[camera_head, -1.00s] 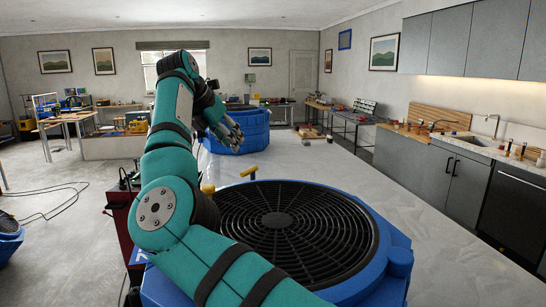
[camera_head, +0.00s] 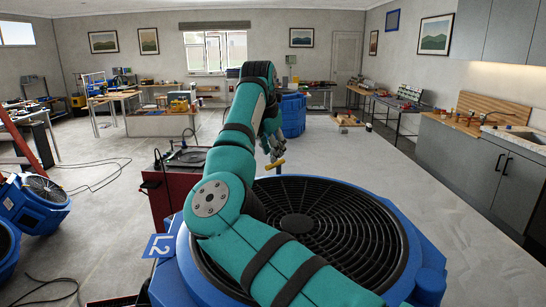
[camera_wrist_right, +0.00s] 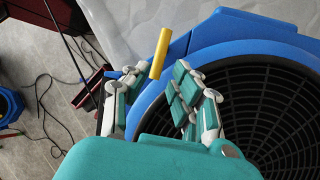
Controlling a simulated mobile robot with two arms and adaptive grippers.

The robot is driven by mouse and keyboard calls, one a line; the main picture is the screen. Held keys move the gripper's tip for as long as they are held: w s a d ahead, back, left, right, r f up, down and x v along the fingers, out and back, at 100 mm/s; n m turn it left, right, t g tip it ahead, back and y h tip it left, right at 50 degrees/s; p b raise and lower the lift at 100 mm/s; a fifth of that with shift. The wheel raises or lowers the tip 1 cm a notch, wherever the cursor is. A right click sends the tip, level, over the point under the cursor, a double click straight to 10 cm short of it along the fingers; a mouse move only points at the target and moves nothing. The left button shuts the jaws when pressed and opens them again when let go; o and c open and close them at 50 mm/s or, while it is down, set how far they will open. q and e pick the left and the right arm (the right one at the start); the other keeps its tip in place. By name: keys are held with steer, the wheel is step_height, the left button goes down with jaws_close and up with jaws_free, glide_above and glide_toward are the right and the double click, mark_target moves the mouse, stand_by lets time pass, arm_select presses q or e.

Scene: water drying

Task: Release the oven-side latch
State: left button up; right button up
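A large blue air mover with a round black grille (camera_head: 300,228) lies face up in front of me. A yellow latch handle (camera_head: 277,165) stands at its far rim. My right arm reaches over the grille, and my right gripper (camera_head: 272,148) is just above and beside that handle. In the right wrist view, the gripper (camera_wrist_right: 156,80) has its fingers spread apart. A yellow bar (camera_wrist_right: 160,52) shows between and just beyond the fingertips; I cannot tell if they touch it. My arm hides part of the rim. My left gripper is not in view.
A dark red cart (camera_head: 178,190) stands close on the left of the air mover. More blue air movers (camera_head: 32,205) and loose cables lie at the left. Another blue unit (camera_head: 293,115) stands beyond my gripper. Grey kitchen cabinets (camera_head: 470,170) line the right; pale floor between is clear.

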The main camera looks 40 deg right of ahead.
mark_target(272, 165)
steer(key=x, duration=0.3)
steer(key=shift+w+a+f+p, duration=0.1)
steer(key=shift+a+f+p, duration=0.1)
steer(key=shift+p, duration=0.2)
steer(key=shift+d+f, duration=0.25)
steer(key=shift+f, duration=0.15)
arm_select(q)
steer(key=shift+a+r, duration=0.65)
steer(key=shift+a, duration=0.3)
arm_select(e)
steer(key=shift+c, duration=0.3)
steer(key=shift+a, duration=0.1)
jaws_close()
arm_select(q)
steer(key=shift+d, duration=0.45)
arm_select(e)
steer(key=shift+r, duration=0.1)
